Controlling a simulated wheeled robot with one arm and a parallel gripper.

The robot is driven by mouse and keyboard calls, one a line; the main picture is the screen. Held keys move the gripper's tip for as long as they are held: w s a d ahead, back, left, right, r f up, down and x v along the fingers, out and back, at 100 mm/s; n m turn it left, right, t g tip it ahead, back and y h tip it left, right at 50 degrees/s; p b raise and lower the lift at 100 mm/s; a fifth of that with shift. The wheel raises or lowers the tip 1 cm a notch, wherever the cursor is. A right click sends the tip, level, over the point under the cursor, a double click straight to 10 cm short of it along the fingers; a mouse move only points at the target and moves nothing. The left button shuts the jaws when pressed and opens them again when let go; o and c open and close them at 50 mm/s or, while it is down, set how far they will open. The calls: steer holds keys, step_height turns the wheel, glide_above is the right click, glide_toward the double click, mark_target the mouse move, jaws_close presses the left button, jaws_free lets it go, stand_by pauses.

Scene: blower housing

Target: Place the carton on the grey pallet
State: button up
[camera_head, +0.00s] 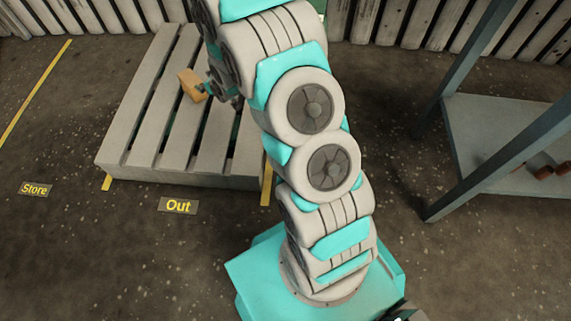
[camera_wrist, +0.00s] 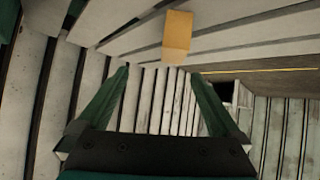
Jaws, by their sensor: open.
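The grey pallet (camera_head: 122,150) lies on the floor at the left in the head view, and its slats also show in the wrist view (camera_wrist: 120,36). The small tan carton (camera_head: 190,84) is over the pallet's slats, just left of my gripper (camera_head: 225,92), and looks tilted in the head view. In the wrist view the carton (camera_wrist: 177,35) is beyond the fingertips and apart from them. My gripper (camera_wrist: 160,75) is open, with nothing between its fingers. The carton's underside is hidden, so full contact with the slats cannot be told.
Yellow floor lines and the labels "Store" (camera_head: 34,189) and "Out" (camera_head: 178,206) lie in front of the pallet. A blue-grey metal shelf (camera_head: 490,125) with small brown parts (camera_head: 548,171) stands at the right. A plank fence (camera_head: 440,22) runs behind. The floor between is clear.

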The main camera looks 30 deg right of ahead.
steer(key=s+d+r+m+g+h, duration=0.1)
steer(key=s+r+g, duration=0.2)
steer(key=s+r, duration=0.45)
steer(key=s+d+r+g, duration=0.1)
steer(key=s+r+g, duration=0.3)
steer(key=s, duration=0.6)
steer(key=s+a+r+g, duration=0.1)
steer(key=s+r, duration=0.2)
steer(key=s, duration=0.8)
steer(key=s+a+r+g, duration=0.1)
steer(key=s+r, duration=0.3)
steer(key=s, duration=0.7)
steer(key=s+a+r+g, duration=0.1)
steer(key=s+r+g, duration=0.2)
steer(key=s, duration=0.8)
steer(key=shift+a+r+m, duration=0.25)
steer(key=shift+a+m, duration=0.05)
steer(key=shift+w, duration=0.1)
